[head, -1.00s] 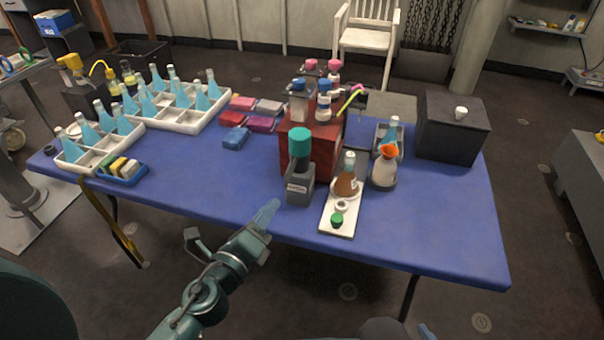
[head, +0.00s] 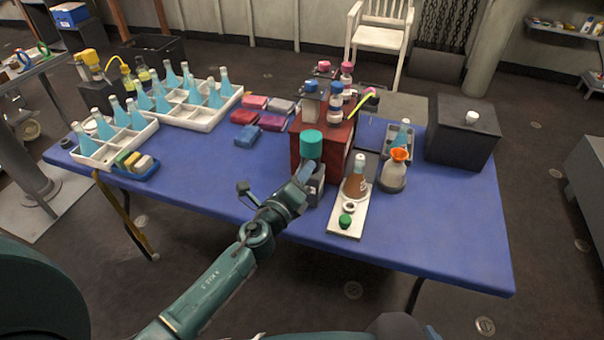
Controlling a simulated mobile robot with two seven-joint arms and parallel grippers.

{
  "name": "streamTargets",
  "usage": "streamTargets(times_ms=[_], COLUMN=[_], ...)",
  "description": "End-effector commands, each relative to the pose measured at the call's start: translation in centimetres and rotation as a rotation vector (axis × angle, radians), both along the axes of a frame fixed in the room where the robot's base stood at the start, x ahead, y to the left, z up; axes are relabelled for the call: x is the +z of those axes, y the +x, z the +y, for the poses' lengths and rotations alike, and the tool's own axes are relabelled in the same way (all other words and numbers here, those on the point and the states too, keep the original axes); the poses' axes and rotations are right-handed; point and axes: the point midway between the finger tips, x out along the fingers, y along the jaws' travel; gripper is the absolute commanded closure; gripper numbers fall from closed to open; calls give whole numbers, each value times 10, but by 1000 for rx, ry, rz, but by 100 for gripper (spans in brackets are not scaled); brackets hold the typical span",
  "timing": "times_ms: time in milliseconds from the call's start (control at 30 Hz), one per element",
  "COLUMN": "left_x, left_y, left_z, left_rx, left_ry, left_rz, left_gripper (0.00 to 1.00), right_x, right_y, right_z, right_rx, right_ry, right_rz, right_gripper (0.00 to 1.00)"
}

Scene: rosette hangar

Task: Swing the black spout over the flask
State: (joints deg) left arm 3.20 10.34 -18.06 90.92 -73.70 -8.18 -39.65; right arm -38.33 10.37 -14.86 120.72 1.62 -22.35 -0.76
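A brown flask (head: 355,182) stands upright on a white board (head: 343,224). A whitish flask with an orange funnel (head: 394,172) stands to its right, and a blue flask (head: 402,137) sits in a grey tray behind. A black fitting with a pink knob and a yellow-green tube (head: 364,99) shows behind the red box; I cannot clearly make out a black spout. My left gripper (head: 304,175) is at the grey bottle with a teal cap (head: 311,145), partly hiding its body. Its finger gap and any contact are unclear. My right gripper is out of view.
A red box (head: 338,145) with several capped bottles stands behind the grey bottle. A black box (head: 460,135) stands at the right. White trays of blue flasks (head: 128,148) fill the left. The blue table (head: 440,240) is clear at the front right.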

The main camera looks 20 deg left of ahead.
Motion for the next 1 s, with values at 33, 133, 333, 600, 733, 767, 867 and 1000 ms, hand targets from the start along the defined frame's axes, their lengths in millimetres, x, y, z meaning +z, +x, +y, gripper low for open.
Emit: streamTargets(times_ms=[33, 133, 333, 600, 733, 767, 867, 1000], left_x=[0, 0, 0, 1, 2, 2, 2, 2], left_y=[0, 0, 0, 0, 0, 0, 0, 1], left_z=[0, 0, 0, 0, 0, 0, 0, 0], left_rx=[0, 0, 1, 0, 0, 0, 0, 5], left_ry=[0, 0, 0, 0, -2, -2, -2, -3], left_rz=[0, 0, -1, -2, -3, -3, -3, -4], left_gripper=[70, 75, 91, 100, 100, 100, 100, 100], right_x=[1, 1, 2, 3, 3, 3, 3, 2], right_y=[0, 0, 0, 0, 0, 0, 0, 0], right_z=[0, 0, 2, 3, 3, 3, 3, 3], right_rx=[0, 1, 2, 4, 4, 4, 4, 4], right_ry=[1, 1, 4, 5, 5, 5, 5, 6], right_rz=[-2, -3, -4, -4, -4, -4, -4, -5], right_gripper=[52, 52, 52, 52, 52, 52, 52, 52])
